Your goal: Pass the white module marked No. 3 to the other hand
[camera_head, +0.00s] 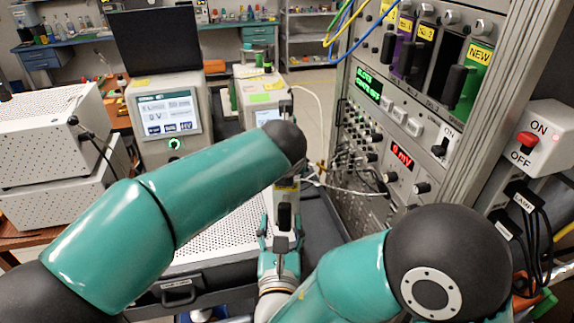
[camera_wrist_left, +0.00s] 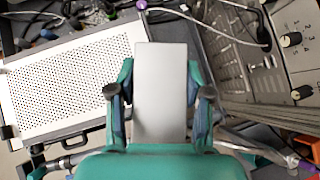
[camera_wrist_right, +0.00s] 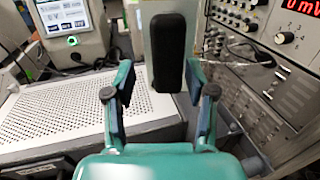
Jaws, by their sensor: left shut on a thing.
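My left gripper (camera_wrist_left: 160,92) is shut on the white module (camera_wrist_left: 160,75), a flat pale block between its two fingers. In the head view the module (camera_head: 286,193) stands upright near the centre, partly behind my left arm. My left gripper is mostly hidden there. My right gripper (camera_head: 280,247) is below the module in the picture. In the right wrist view, the module's black handle (camera_wrist_right: 170,52) lies between and beyond the fingers of my right gripper (camera_wrist_right: 160,95). These fingers are apart, with a gap on each side of the handle. No number is readable on the module.
An instrument rack (camera_head: 405,125) stands close on the right, with cables and several slotted modules, including a green one labelled NEW (camera_head: 474,75). A perforated white panel (camera_wrist_right: 70,108) lies left of the right gripper. A screen unit (camera_head: 167,115) stands behind.

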